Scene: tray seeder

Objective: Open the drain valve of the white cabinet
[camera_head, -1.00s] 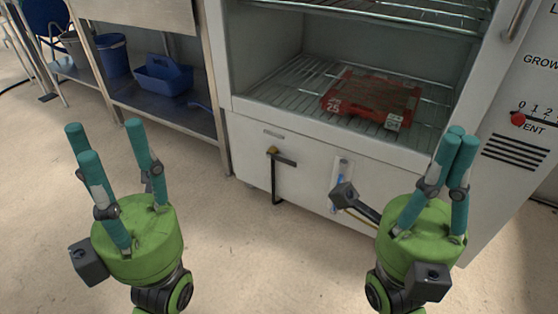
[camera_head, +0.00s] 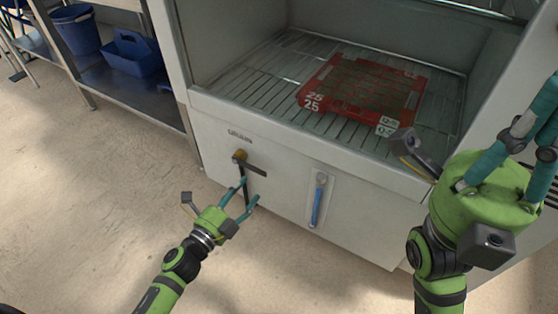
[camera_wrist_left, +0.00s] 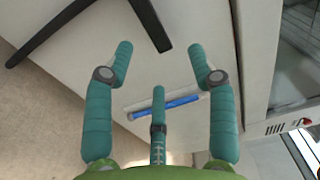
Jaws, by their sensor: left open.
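The white cabinet (camera_head: 350,222) has a drain valve (camera_head: 239,156) low on its front, a brass body under a small label. Its black lever (camera_head: 257,170) points right and slightly down, and a thin black pipe (camera_head: 245,174) hangs below. My left gripper (camera_head: 248,192) is open just below the lever, its fingers overlapping the pipe in the head view. In the left wrist view the dark lever (camera_wrist_left: 150,22) lies just beyond the open, empty fingers; contact cannot be made out. My right gripper (camera_head: 530,130) is at the right edge, fingers partly cut off.
A blue-handled tool (camera_head: 318,200) sits in a clear holder right of the valve. A red tray (camera_head: 360,90) lies on the wire shelf (camera_head: 232,98) above. A steel bench with a blue caddy (camera_head: 132,54) and bucket (camera_head: 75,30) stands left. The floor before the cabinet is clear.

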